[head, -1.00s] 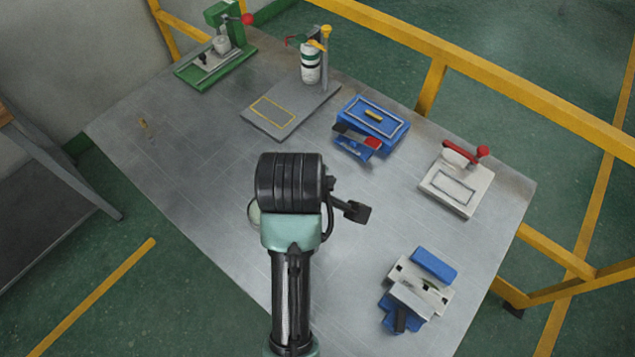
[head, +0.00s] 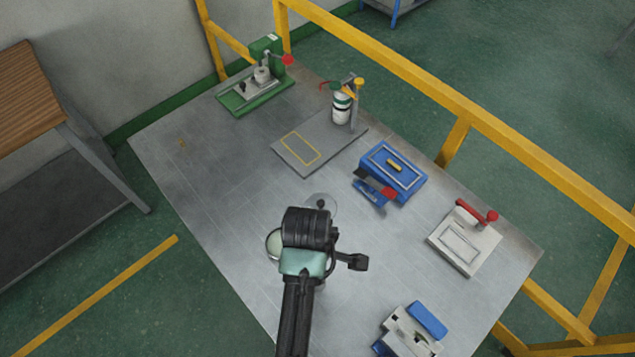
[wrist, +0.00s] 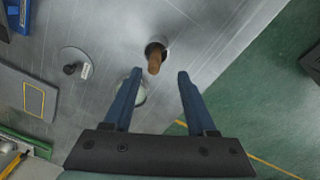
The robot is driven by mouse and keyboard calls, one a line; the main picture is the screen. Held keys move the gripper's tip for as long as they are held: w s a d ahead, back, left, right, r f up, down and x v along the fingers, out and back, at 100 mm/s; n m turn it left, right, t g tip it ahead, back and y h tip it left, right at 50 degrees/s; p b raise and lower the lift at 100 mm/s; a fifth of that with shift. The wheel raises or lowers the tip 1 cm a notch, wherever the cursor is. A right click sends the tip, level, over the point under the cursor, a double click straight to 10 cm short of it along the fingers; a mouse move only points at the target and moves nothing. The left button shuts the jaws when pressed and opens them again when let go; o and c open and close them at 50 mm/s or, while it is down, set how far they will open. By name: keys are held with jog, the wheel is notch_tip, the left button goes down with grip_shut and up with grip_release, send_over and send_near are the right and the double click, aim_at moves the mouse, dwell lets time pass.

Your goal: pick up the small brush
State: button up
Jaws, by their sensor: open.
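In the wrist view a brown wooden handle (wrist: 154,63), which looks like the small brush, rises from a dark round end or base on the grey table (wrist: 210,35). I cannot tell which. My gripper (wrist: 160,73) is open, its two blue fingers apart and empty. The handle shows just beyond the fingertips, between their lines. In the head view my gripper's dark wrist (head: 307,228) is over the front middle of the table, and hides the fingers and the handle.
A round pale dish (head: 274,243) and a clear disc with a black knob (head: 321,204) lie close to my gripper. A grey plate with a bottle (head: 341,107), a blue box (head: 394,171), a white clamp fixture (head: 463,241) and a green press (head: 254,92) stand around. The table's left part is clear.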

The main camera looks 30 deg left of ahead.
jog(key=shift+w+d+f+p, duration=0.15)
jog(key=shift+f+p, duration=0.05)
jog(key=shift+f, duration=0.7)
jog(key=shift+w+d+f+p, duration=0.1)
jog(key=shift+w+f+p, duration=0.15)
jog(key=shift+f, duration=0.65)
jog(key=shift+w+d+f+p, duration=0.1)
jog(key=shift+d+f+p, duration=0.1)
jog(key=shift+f, duration=0.7)
jog(key=shift+a, duration=0.1)
jog(key=shift+c, duration=0.4)
grip_shut()
